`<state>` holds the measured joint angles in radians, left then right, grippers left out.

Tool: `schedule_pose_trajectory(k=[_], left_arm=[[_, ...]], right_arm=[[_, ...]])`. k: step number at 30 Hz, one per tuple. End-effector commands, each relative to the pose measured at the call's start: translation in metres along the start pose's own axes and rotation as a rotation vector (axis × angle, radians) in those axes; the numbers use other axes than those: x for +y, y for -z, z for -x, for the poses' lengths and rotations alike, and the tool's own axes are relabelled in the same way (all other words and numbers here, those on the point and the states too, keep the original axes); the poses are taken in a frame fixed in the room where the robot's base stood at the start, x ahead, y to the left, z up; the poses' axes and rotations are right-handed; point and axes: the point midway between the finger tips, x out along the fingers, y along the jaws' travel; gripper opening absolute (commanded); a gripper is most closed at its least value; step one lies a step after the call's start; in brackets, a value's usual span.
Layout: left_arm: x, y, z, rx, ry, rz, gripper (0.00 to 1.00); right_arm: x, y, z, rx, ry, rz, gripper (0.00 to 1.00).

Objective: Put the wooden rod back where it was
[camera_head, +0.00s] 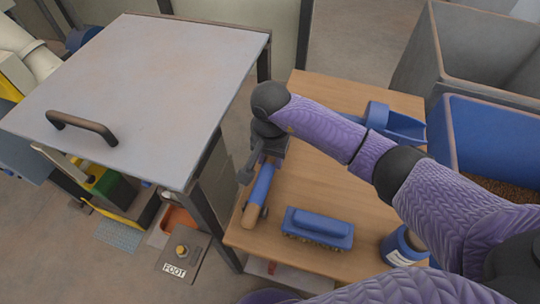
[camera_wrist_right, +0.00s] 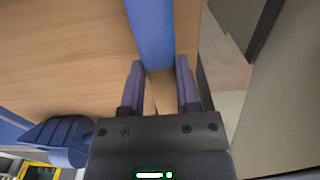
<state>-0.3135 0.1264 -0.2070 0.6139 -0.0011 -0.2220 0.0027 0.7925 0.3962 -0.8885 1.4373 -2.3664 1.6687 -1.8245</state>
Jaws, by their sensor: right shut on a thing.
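The wooden rod (camera_head: 250,217) has a blue sleeve around its middle and a bare wooden end. It lies along the left edge of the wooden table, with its near end toward me. My right gripper (camera_head: 260,168) is shut on the rod's far end. In the right wrist view, the two fingers of the gripper (camera_wrist_right: 159,70) stand on either side of the rod's bare wood (camera_wrist_right: 160,92), and the blue sleeve (camera_wrist_right: 152,32) runs away from them. I cannot tell whether the rod touches the tabletop. My left gripper is out of view.
On the table (camera_head: 290,262) are a blue brush (camera_head: 318,226), a blue tin (camera_head: 398,250) and a blue scoop (camera_head: 400,124). A metal lid with a handle (camera_head: 82,127) stands close left. A blue bin (camera_head: 495,135) and grey bin (camera_head: 480,45) are at right. A foot pedal (camera_head: 183,258) is on the floor.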

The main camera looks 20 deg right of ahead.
Motion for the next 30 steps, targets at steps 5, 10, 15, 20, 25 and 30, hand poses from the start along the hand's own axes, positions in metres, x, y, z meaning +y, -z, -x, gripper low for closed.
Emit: schedule_pose_trajectory(k=[5,10,15,20,25,30], left_arm=[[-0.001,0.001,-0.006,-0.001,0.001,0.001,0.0],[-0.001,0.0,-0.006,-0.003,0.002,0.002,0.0],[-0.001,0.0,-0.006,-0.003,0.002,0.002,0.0],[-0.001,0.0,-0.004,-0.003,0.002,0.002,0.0],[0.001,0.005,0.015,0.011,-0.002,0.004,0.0],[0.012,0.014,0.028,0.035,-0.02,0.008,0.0]], right_arm=[[0.0,0.0,-0.006,0.001,-0.001,0.0,0.0],[0.0,0.0,-0.006,0.0,-0.001,0.0,0.64],[0.0,0.0,-0.006,0.0,-0.001,0.0,0.76],[0.0,0.0,-0.004,0.0,0.0,0.0,0.76],[-0.001,0.001,0.028,0.006,0.003,0.001,0.76],[0.0,0.001,0.079,0.006,0.002,0.001,0.76]])
